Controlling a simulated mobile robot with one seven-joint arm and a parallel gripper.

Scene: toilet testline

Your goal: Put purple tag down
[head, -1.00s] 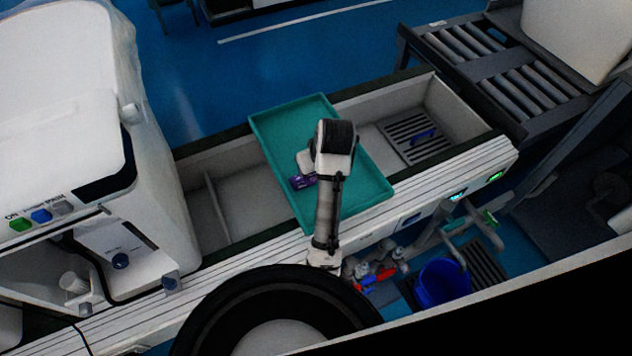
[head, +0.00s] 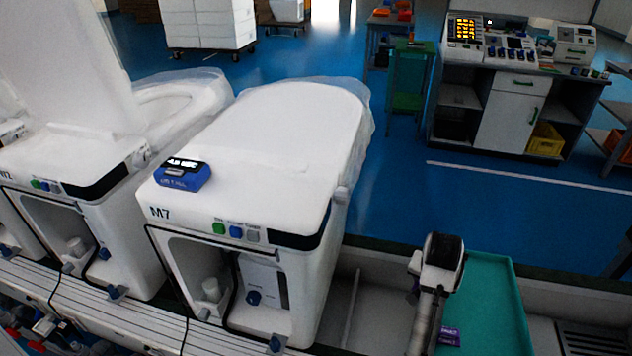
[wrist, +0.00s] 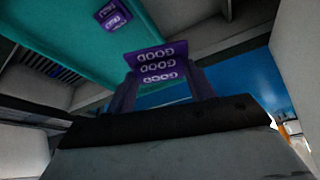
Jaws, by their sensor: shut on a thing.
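A purple tag (wrist: 155,57) with repeated white "GOOD" lettering, upside down in the wrist view, is between the fingers of my gripper (wrist: 162,80). My gripper is shut on it. A second purple tag (wrist: 113,14) lies on the teal tray (wrist: 70,42). In the head view this purple tag (head: 449,336) lies on the tray (head: 490,290), just right of my arm. My gripper (head: 413,290) is at the tray's left edge there, mostly hidden by my wrist, and the held tag is barely visible.
A white toilet marked M7 (head: 290,130) stands on the line left of my arm, with a blue device (head: 183,175) on its lid. Another toilet (head: 60,130) stands farther left. The line's trough (head: 375,310) is open between M7 and the tray. A control bench (head: 510,100) stands at the back right.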

